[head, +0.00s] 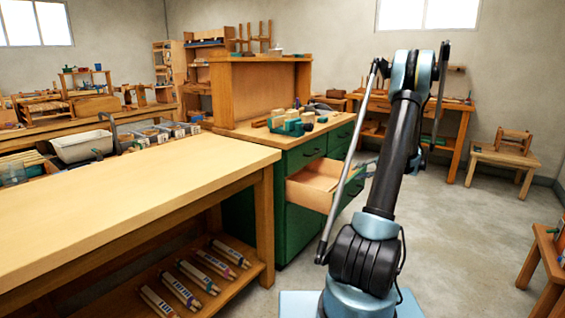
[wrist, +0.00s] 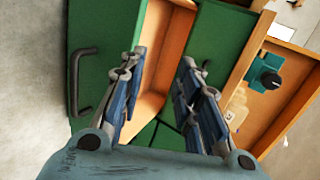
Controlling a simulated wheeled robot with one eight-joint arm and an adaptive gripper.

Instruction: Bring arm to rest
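My arm (head: 393,150) rises in front of me in the head view, its upper part reaching toward the green cabinet. My gripper (wrist: 161,66) is open and empty in the wrist view, its two blue-grey fingers well apart. Between and beyond the fingers is the pulled-out drawer (wrist: 178,45), with its green front and dark handle at the left. In the head view the gripper is mostly hidden behind the arm; a small part shows beside the open drawer (head: 315,187). The visible part of the drawer's inside looks bare. I cannot tell whether a finger touches it.
The green cabinet (head: 295,208) carries blocks and a teal vise (head: 290,126) on top. A long workbench (head: 120,185) fills the left, with labelled bundles on its lower shelf. A stool (head: 547,262) stands at the right edge. Open floor (head: 455,235) lies right of my arm.

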